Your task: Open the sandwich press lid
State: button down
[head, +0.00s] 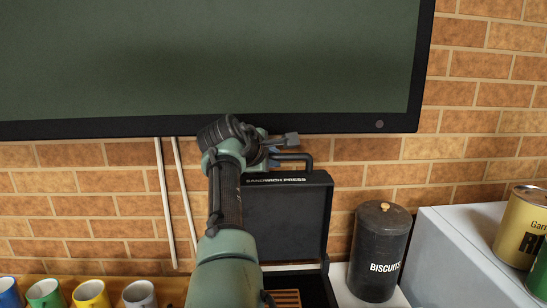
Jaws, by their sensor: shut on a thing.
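The sandwich press lid (295,215) is a dark panel lettered "SANDWICH PRESS" near its top edge. It stands raised, close to upright, against the brick wall. Its black handle (304,156) sticks up from the top edge. My gripper (280,150) is at the left part of this handle and shut on it; my wrist partly hides the fingertips. The press base (322,292) shows below the lid, with a brown ribbed plate (287,298) inside. My arm hides the left side of the lid and base.
A wall screen (210,60) hangs just above my gripper. A black biscuits tin (379,252) stands right of the press, then a white box-like surface (455,262) with cans (524,226). Several mugs (92,294) stand at lower left. Two pale cables (166,205) run down the wall.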

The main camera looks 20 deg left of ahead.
jog(key=shift+f, duration=0.2)
jog(key=c, duration=0.8)
grip_release()
jog(key=shift+o, duration=0.2)
jog(key=shift+s+f+b, duration=0.1)
jog(key=shift+s+b, duration=0.05)
jog(key=shift+b, duration=0.15)
jog(key=shift+s+b, duration=0.45)
jog(key=shift+b, duration=0.45)
jog(key=r+b+v, duration=0.1)
jog(key=b+v, duration=0.6)
jog(key=v, duration=0.5)
jog(key=shift+w, duration=0.15)
